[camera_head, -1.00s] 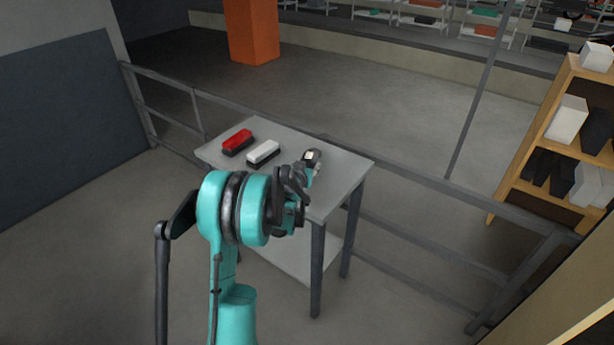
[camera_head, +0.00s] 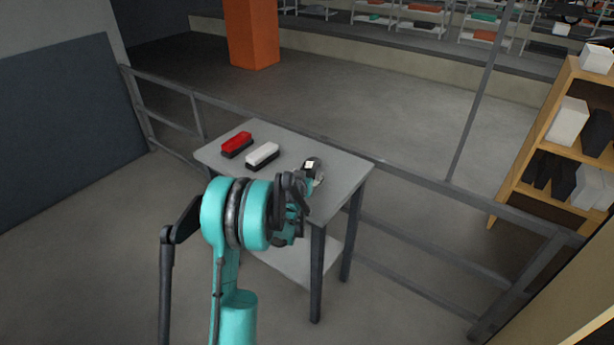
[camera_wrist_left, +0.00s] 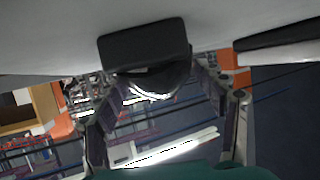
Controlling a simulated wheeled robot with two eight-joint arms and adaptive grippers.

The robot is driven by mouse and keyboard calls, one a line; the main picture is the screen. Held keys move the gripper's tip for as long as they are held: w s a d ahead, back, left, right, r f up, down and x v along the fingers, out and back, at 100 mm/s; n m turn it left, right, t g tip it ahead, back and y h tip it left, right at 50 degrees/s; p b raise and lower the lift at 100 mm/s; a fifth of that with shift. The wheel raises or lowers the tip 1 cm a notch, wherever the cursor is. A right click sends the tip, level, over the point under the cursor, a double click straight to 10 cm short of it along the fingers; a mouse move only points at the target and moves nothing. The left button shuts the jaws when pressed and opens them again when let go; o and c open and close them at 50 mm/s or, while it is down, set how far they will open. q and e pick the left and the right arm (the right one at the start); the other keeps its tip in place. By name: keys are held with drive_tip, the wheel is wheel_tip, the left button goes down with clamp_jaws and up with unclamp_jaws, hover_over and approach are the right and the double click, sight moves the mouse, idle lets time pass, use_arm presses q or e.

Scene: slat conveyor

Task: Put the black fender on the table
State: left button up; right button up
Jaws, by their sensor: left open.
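The black fender (camera_wrist_left: 145,42) rests on the grey table (camera_head: 340,170); in the left wrist view it is a dark block just beyond my fingers. My left gripper (camera_wrist_left: 157,88) is open, with its fingers spread to either side and nothing clearly held between them. In the head view my left gripper (camera_head: 310,178) is over the table's right half, and a dark shape with a pale patch shows at its far end; I cannot tell there how much of it is fender. My right gripper is not in view.
A red fender (camera_head: 237,143) and a white fender (camera_head: 262,154) lie on the table left of my gripper. A grey railing (camera_head: 420,182) runs behind the table. A wooden shelf (camera_head: 540,150) with white and black boxes stands at the right.

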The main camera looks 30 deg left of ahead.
use_arm(q)
drive_tip(key=shift+s+d+r, duration=0.1)
drive_tip(key=shift+s+r, duration=0.1)
drive_tip(key=shift+r, duration=0.05)
drive_tip(key=p+v, duration=0.3)
drive_tip(key=v, duration=0.8)
drive_tip(key=shift+s+d+r, duration=0.15)
drive_tip(key=shift+s+d, duration=0.05)
drive_tip(key=s+d+r+m+g+h, duration=0.15)
drive_tip(key=s+d+r, duration=0.3)
drive_tip(key=d, duration=0.55)
drive_tip(key=s+d+m+g+h, duration=0.1)
drive_tip(key=s+d+g, duration=0.1)
drive_tip(key=s+d, duration=0.5)
drive_tip(key=s+d+m+g+h, duration=0.1)
drive_tip(key=s+d, duration=0.6)
drive_tip(key=s, duration=0.8)
drive_tip(key=shift+g+h, duration=0.35)
drive_tip(key=shift+g, duration=0.4)
drive_tip(key=shift+s+d, duration=0.1)
drive_tip(key=shift+d, duration=0.05)
